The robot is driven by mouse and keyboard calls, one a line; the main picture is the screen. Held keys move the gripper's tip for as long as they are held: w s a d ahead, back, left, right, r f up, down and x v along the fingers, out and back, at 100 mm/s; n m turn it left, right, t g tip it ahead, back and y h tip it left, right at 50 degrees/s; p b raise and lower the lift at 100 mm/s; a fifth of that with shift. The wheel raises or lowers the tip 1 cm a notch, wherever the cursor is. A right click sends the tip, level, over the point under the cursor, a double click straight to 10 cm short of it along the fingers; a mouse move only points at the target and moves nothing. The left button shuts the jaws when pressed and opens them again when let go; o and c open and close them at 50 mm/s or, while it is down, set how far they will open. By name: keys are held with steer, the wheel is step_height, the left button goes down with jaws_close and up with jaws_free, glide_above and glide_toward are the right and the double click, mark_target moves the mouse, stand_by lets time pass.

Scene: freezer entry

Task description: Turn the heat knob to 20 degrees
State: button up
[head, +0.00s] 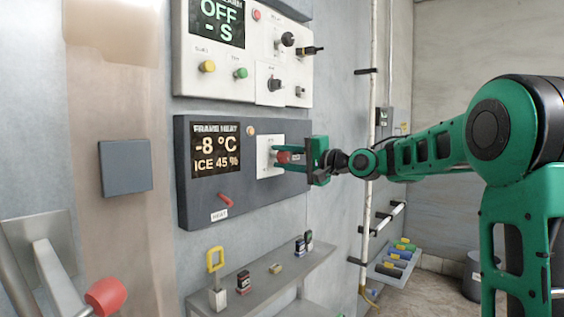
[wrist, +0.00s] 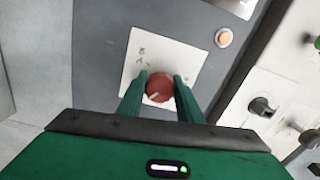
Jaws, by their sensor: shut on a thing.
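A dark panel marked "FRAME HEAT" (head: 200,198) is on the wall in the head view. Its display (head: 216,150) reads -8 °C and ICE 45 %. A red round knob (head: 284,157) sits on the panel's white plate (head: 269,143). The knob also shows in the wrist view (wrist: 159,88), with a pale pointer line on its face. My gripper (head: 290,157) has its two green fingers on either side of the knob and is shut on it. The scale marks on the plate are too small to read, so I cannot tell the knob's setting.
A red lever (head: 226,200) sits above the "HEAT" label (head: 219,215). An upper panel (head: 215,84) carries buttons and black knobs. A shelf (head: 262,280) with small items runs below. A white pipe (head: 367,150) stands right of the panels.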

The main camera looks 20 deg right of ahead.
steer(key=shift+w+d+m, duration=0.1)
steer(key=shift+d+m, duration=0.1)
steer(key=shift+m, duration=0.45)
steer(key=shift+d+m, duration=0.2)
steer(key=shift+m, duration=0.45)
steer(key=shift+f, duration=0.1)
steer(key=o, duration=1)
steer(key=shift+o, duration=0.2)
steer(key=shift+a, duration=0.15)
steer(key=v, duration=1)
steer(key=shift+s+d, duration=0.2)
steer(key=shift+s, duration=0.1)
